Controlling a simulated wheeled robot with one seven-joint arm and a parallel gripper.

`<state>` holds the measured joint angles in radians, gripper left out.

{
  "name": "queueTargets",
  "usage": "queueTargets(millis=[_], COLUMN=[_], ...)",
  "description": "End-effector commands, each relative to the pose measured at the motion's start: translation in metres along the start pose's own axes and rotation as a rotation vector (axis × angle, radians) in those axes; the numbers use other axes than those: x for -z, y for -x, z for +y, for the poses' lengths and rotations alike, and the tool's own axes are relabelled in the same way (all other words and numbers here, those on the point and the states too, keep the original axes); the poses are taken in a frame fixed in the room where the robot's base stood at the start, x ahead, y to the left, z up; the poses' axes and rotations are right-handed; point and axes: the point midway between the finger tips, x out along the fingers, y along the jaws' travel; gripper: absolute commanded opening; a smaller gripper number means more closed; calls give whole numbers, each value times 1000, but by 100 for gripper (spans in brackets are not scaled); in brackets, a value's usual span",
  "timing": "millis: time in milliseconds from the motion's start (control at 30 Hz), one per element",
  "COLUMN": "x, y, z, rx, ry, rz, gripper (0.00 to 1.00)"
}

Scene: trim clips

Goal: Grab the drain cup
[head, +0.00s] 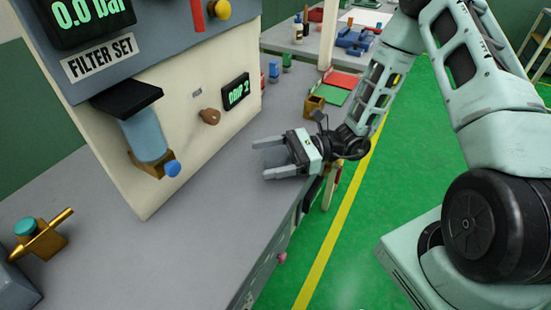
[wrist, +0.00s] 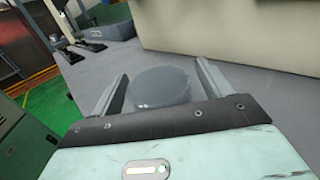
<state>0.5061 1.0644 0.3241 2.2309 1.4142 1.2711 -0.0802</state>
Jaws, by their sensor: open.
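My gripper (head: 260,158) reaches in from the right, low over the grey bench, in front of the cream filter machine. Its two grey fingers point left and stand apart. In the wrist view, a round dark grey cup (wrist: 162,84), which looks like the drain cup, stands between the open fingers (wrist: 161,74). Gaps show between the cup and the fingers, so it does not look gripped. In the head view the cup is hard to make out between the fingers.
The filter machine (head: 190,140) has a clear bowl (head: 146,136) with a blue knob (head: 173,169) below. A brass valve (head: 42,238) lies at the bench's left. A brass block (head: 314,106) stands behind my gripper. The bench (head: 190,245) is clear in front.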

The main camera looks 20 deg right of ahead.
Motion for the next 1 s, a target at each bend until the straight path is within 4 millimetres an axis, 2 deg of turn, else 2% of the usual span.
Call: queueTargets(millis=[167,333,367,767,867,1000], x=[0,0,0,-6,-15,-38], y=[0,0,0,0,0,0], z=[0,0,0,-1,0,-1], rx=[0,0,0,0,0,1], ry=[0,0,1,3,3,5], rz=[0,0,0,0,0,1], gripper=[78,34,30,30,30,30])
